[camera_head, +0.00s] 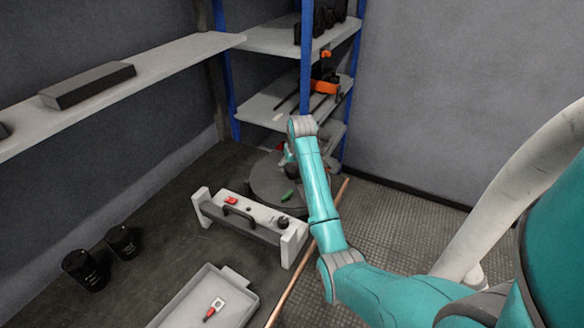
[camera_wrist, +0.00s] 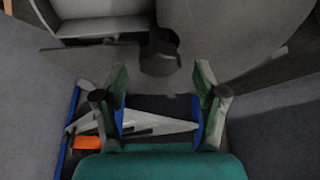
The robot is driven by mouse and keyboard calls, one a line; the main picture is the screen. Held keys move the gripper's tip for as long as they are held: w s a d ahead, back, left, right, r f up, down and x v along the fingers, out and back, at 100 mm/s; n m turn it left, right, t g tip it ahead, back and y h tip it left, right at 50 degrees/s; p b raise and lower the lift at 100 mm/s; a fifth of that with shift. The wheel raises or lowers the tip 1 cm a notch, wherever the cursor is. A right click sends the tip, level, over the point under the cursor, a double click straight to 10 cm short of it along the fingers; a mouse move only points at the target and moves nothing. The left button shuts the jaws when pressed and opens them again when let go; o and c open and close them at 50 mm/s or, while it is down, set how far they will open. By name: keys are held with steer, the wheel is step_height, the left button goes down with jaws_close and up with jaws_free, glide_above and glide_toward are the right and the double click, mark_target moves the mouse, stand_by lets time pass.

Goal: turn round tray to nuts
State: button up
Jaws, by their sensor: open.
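The round tray (camera_head: 264,184) is a dark grey disc on the far end of the bench, partly hidden behind my arm. A small green piece (camera_head: 288,195) shows on its near side. In the wrist view the tray (camera_wrist: 235,30) fills the top, with upright divider walls and a dark central knob (camera_wrist: 160,58). A light-walled compartment shows at its upper left. My gripper (camera_wrist: 161,72) is open and empty, its two fingers apart on either side below the knob. In the head view my gripper (camera_head: 287,158) is mostly hidden at the tray. I cannot make out any nuts.
A grey bin (camera_head: 180,312) and two black cylinders (camera_head: 84,270) are nearer. A blue-post shelf rack (camera_head: 306,70) with an orange tool (camera_head: 324,87) rises close behind.

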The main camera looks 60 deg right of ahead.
steer(key=shift+w+d+f, duration=0.15)
steer(key=shift+f, duration=0.4)
jaws_close()
